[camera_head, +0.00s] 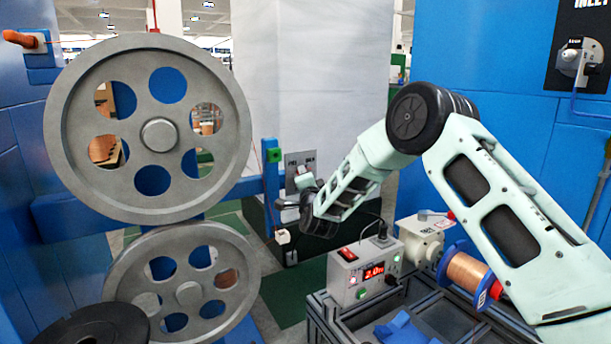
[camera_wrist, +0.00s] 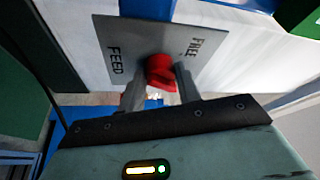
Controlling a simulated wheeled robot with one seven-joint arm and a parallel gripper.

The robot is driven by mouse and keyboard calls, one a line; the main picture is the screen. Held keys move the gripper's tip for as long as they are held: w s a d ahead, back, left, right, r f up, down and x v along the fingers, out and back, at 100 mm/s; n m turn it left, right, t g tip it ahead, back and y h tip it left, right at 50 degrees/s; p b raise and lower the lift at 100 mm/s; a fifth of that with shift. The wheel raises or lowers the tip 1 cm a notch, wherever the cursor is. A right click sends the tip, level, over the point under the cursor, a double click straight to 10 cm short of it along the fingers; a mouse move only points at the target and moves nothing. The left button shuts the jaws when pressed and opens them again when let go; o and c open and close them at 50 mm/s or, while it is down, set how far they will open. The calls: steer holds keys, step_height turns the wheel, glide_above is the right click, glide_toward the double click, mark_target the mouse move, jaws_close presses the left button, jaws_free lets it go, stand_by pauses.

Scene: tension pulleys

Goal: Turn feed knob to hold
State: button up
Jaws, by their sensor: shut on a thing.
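The red feed knob (camera_wrist: 160,70) sits on a grey metal label plate (camera_wrist: 115,30) in the wrist view. The plate reads "FEED" on the left, and the word on the right looks like "FREE". My gripper (camera_wrist: 159,83) is shut on the knob, one finger on each side of it. The fingers and the view angle hide part of the knob and its pointer. In the head view the plate (camera_head: 301,160) is on a blue post left of my arm. My gripper (camera_head: 302,186) is at the plate there, and the knob is hidden.
Two large grey pulleys (camera_head: 82,120) fill the left. A control box (camera_head: 345,275) with a red display stands below my arm, beside a copper wire spool (camera_head: 466,272). A blue cabinet (camera_head: 480,60) stands at right.

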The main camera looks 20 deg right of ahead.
steer(key=shift+m+g+p, duration=0.45)
steer(key=shift+m+g, duration=0.05)
steer(key=shift+m, duration=0.7)
steer(key=o, duration=1)
steer(key=shift+c, duration=0.2)
steer(key=s+a+p, duration=0.1)
steer(key=s+p, duration=0.1)
steer(key=s, duration=0.6)
steer(key=s+a+f+p, duration=0.1)
steer(key=s+a+p, duration=0.1)
steer(key=s, duration=0.7)
steer(key=shift+a+p, duration=0.2)
steer(key=shift+p, duration=0.15)
